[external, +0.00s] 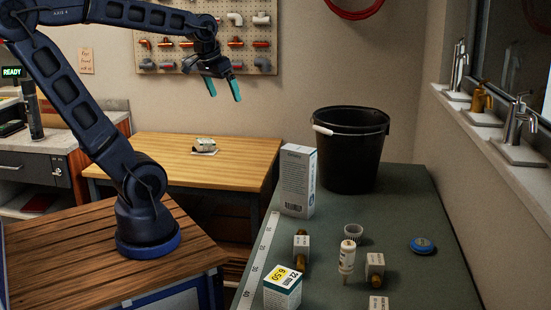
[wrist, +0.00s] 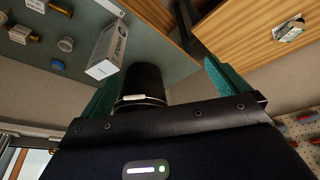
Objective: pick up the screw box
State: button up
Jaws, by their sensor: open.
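My gripper (external: 223,90) is open and empty, raised in the air above and beyond the wooden table. Its teal fingers also show in the wrist view (wrist: 162,88), with nothing held between them. A small white and teal box with a yellow price label (external: 283,287) stands at the near end of the green counter, far from my gripper. A tall pale grey box (external: 298,181) stands upright on the counter near the bucket; it also shows in the wrist view (wrist: 106,52). I cannot read on either box whether it is the screw box.
A black bucket (external: 350,150) stands behind the tall box. A small package (external: 204,146) lies on the wooden table (external: 160,150).

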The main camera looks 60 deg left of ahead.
jog(key=w+a+f+n+g, duration=0.2)
jog(key=w+a+n, duration=0.2)
jog(key=w+a, duration=0.95)
jog(key=w+a+f+n+g, duration=0.15)
jog(key=w+a+n, duration=0.35)
jog(key=w+a, duration=0.85)
jog(key=n+g, duration=0.3)
jog(key=n, duration=0.4)
send_near(205, 140)
jog(key=shift+s+a+f, duration=0.15)
jog(key=shift+a+f, duration=0.2)
jog(key=shift+a, duration=0.15)
jog(key=x, duration=0.5)
jog(key=shift+d+f, duration=0.1)
jog(key=shift+f, duration=0.05)
jog(key=shift+w+d+x, duration=0.1)
jog(key=shift+d+x, duration=0.05)
jog(key=shift+x, duration=1.15)
jog(key=shift+w+d+x, duration=0.1)
jog(key=shift+x, duration=1.15)
jog(key=c, duration=1.4)
